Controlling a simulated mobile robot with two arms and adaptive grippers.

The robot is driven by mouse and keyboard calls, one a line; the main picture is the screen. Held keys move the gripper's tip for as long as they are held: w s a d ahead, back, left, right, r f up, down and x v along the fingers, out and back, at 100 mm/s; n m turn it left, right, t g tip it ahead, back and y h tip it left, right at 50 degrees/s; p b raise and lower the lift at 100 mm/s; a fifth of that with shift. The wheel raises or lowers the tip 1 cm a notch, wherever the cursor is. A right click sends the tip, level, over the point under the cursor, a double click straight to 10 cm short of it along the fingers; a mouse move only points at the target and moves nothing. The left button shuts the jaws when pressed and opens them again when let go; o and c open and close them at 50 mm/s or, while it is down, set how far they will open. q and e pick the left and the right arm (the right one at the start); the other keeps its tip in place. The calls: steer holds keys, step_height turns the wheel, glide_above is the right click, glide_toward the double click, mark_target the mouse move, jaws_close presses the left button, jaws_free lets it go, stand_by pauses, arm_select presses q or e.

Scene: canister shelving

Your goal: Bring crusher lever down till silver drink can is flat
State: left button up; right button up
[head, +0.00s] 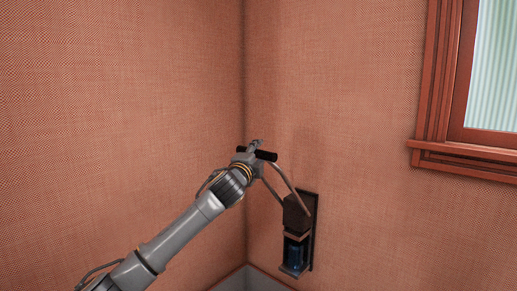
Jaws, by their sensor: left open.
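The can crusher (314,228) is a dark unit on the right-hand wall, near the room's corner. Its lever (281,178) has two thin bars that rise up and left to a black crossbar handle (267,155). My left gripper (256,145) is at the handle and open, with its fingers mostly hidden behind my wrist; I cannot tell whether they touch it. A can-like shape (294,250) stands upright in the lower part of the crusher. It looks dark blue rather than silver, and appears uncrushed. My right gripper is out of view.
Two woven orange walls meet at a corner just left of the crusher. A red-framed window (450,150) with pale curtains is at the upper right. A grey ledge or box edge (250,278) shows at the bottom. The wall between crusher and window is clear.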

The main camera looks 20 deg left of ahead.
arm_select(q)
steer(key=shift+w, duration=0.4)
jaws_close()
steer(key=s+a+f+n+t+y+b, duration=0.1)
steer(key=s+a+f+t+b, duration=0.1)
steer(key=s+f+b, duration=0.3)
steer(key=s+a+f+n+t+y+b, duration=0.1)
steer(key=s+f+b, duration=0.5)
steer(key=f+b, duration=0.8)
steer(key=shift+s+a+n+t+b, duration=0.15)
steer(key=shift+a+n+t+b, duration=0.7)
steer(key=shift+b, duration=5.1)
steer(key=shift+d, duration=0.3)
